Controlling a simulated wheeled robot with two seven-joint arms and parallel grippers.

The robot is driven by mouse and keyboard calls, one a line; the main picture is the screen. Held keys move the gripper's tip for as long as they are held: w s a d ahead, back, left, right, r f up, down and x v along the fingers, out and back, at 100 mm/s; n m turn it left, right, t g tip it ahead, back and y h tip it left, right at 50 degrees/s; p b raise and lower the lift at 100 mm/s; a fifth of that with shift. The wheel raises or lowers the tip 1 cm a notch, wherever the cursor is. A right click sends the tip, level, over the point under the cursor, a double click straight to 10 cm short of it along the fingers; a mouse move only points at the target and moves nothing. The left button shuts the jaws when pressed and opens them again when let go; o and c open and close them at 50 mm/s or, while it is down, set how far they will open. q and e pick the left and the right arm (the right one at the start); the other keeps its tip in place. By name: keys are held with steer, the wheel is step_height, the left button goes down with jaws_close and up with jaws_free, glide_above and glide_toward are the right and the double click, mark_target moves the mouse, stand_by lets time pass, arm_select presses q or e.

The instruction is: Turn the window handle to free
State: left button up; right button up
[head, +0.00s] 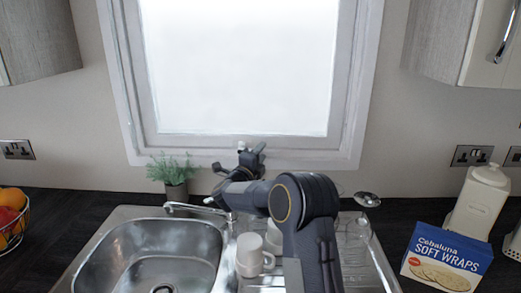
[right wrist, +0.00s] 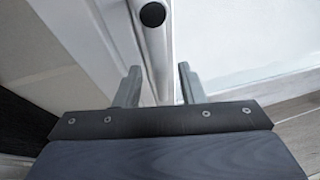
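The window (head: 240,65) has a pale frame and stands above the counter. My right gripper (head: 251,152) is at the middle of its bottom frame. In the right wrist view a grey bar with a round black spot, apparently the window handle (right wrist: 153,50), runs between the two fingers of my right gripper (right wrist: 158,76). The fingers are apart, with a gap seen on both sides of the bar, so it is not clamped. In the head view the handle is mostly hidden behind my gripper. My left gripper is not in view.
Below my right arm are a sink (head: 150,255), a tap (head: 190,208) and white cups (head: 251,255) on the drainer. A potted plant (head: 173,174) stands left of my gripper. A Soft Wraps box (head: 446,258) and white canister (head: 480,203) are at right.

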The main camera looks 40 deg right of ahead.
steer(key=shift+x, duration=0.75)
jaws_close()
